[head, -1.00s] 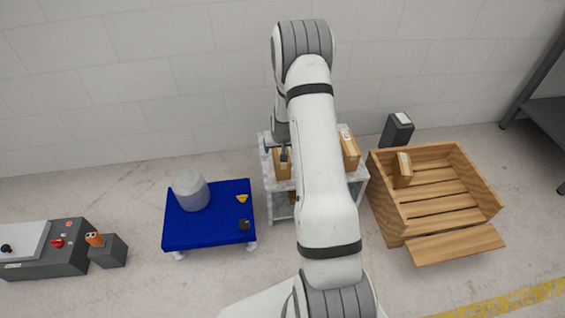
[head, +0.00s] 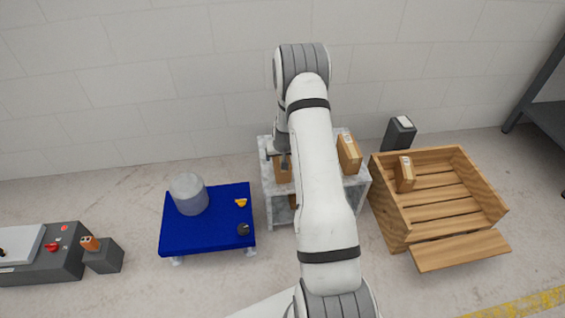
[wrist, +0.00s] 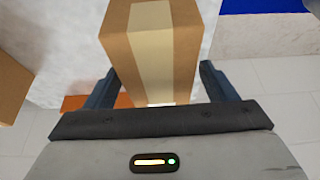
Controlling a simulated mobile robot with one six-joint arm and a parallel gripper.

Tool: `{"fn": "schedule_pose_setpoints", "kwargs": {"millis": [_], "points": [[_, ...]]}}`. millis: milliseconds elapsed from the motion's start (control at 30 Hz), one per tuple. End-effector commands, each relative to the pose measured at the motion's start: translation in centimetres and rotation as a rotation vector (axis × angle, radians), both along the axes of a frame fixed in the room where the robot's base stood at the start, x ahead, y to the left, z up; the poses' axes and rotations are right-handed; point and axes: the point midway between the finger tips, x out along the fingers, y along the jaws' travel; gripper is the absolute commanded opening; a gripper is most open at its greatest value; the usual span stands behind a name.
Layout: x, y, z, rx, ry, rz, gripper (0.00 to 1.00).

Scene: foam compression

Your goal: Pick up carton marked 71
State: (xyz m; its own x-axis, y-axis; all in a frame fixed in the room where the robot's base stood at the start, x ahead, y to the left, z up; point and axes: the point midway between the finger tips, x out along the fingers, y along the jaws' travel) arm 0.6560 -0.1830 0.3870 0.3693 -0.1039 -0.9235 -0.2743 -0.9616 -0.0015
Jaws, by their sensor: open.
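A brown carton (head: 283,172) stands on the left part of the grey stand, partly covered by my gripper (head: 283,157). In the wrist view this carton (wrist: 152,45), with a paler tape strip, lies between the two dark fingers of my gripper (wrist: 158,75). The fingers are open, with visible room on both sides of it. A second carton (head: 349,155) stands at the right of the stand. A third carton (head: 405,174) is in the wooden crate. No number can be read on any carton, so I cannot tell which is 71.
The grey stand (head: 268,192) is partly hidden by my arm. A blue table (head: 205,233) with a grey cylinder (head: 188,194) is at left. The wooden crate (head: 460,252) and a dark box (head: 399,133) are at right. Another carton (wrist: 12,85) shows at the wrist view's left edge.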

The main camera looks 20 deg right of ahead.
Motion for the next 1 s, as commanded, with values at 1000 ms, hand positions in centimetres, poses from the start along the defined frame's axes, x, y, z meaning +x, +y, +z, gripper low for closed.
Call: {"fn": "schedule_pose_setpoints", "kwargs": {"millis": [1000], "points": [[-0.04,-0.10,-0.44,0.000,0.000,-0.002,0.50]]}}
